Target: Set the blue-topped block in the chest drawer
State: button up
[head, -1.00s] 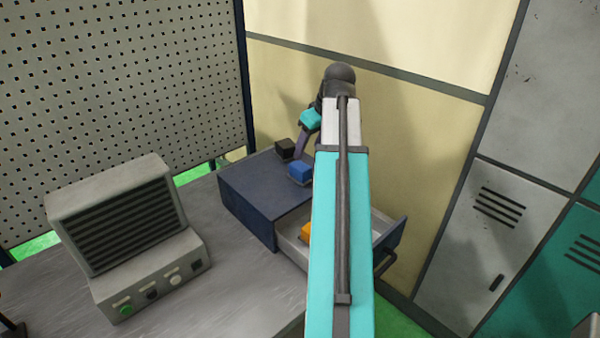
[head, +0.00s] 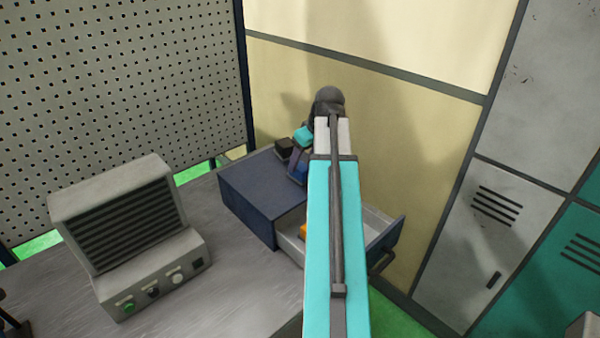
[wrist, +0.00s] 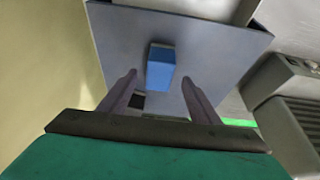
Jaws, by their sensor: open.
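The blue-topped block (head: 299,181) stands on top of the dark blue chest (head: 252,195), partly hidden by my gripper in the head view. In the wrist view the block (wrist: 160,70) shows beyond and between my fingertips, with clear gaps to both sides. My gripper (wrist: 158,77) is open and empty, with its fingers pointing down at the chest top. I cannot tell how high they are above it. The chest drawer (head: 393,238) is pulled open, and my arm covers its middle.
A black-topped block (head: 284,147) stands on the chest near the back edge. An orange block (head: 303,230) lies in the drawer, partly hidden by my arm. A grey vented control box (head: 135,235) stands on the bench to the left. Lockers (head: 480,240) are to the right.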

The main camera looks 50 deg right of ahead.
aim_at(301, 165)
jog(key=shift+f, duration=0.15)
jog(key=shift+p+x, duration=1.35)
jog(key=shift+x, duration=1.1)
grip_shut()
